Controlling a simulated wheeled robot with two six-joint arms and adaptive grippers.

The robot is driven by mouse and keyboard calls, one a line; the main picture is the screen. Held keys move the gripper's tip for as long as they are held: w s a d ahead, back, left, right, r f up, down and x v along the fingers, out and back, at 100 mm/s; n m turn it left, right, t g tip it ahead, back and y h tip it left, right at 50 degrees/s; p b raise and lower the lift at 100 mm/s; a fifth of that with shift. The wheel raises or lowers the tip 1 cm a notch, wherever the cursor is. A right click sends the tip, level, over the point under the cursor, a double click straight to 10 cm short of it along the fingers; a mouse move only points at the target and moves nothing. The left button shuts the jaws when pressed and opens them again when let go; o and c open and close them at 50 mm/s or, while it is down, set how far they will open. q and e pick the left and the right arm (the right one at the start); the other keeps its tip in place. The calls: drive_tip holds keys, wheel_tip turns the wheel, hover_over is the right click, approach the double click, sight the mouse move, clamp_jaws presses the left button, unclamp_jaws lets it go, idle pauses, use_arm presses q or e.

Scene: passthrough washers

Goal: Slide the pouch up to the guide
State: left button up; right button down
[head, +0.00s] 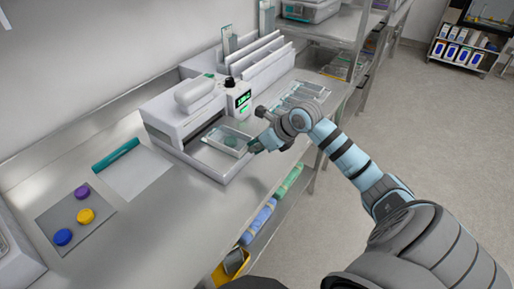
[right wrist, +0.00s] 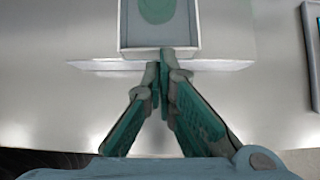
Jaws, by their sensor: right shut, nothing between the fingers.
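The pouch (head: 228,140) looks like a shallow pale tray with a green round patch inside. It lies on the flat plate in front of the white sealing machine (head: 180,112). In the right wrist view the pouch (right wrist: 125,28) shows its near wall and part of the green oval (right wrist: 157,8). My right gripper (head: 252,146) is shut and empty, low at the pouch's near right edge. In the right wrist view my gripper's fingertips (right wrist: 166,62) are at that near wall, touching or almost touching it. I cannot clearly pick out the guide. My left gripper is not in view.
A rack (head: 300,92) of clear flat packs lies right of the machine. A grey mat (head: 75,215) with coloured caps and a white sheet (head: 137,170) with a teal roll are at left. The bench's front edge (head: 255,200) is close, with a lower shelf beneath.

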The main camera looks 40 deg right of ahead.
sight(240, 142)
drive_tip(key=shift+w+a+b, duration=0.2)
drive_tip(key=shift+w+b, duration=0.05)
drive_tip(key=shift+w, duration=0.25)
drive_tip(key=shift+w+a+b, duration=0.15)
drive_tip(key=shift+w+b, duration=0.05)
drive_tip(key=shift+w, duration=0.3)
drive_tip(key=shift+w+a+b, duration=0.2)
drive_tip(key=shift+w, duration=0.5)
drive_tip(key=shift+w+a+b, duration=0.2)
drive_tip(key=shift+w, duration=0.5)
drive_tip(key=p+v, duration=0.3)
drive_tip(key=v, duration=0.1)
drive_tip(key=shift+d+r+p, duration=0.1)
drive_tip(key=shift+r+p, duration=0.2)
drive_tip(key=shift+s+r, duration=0.2)
drive_tip(key=shift+s, duration=0.1)
drive_tip(key=shift+w+f, duration=0.1)
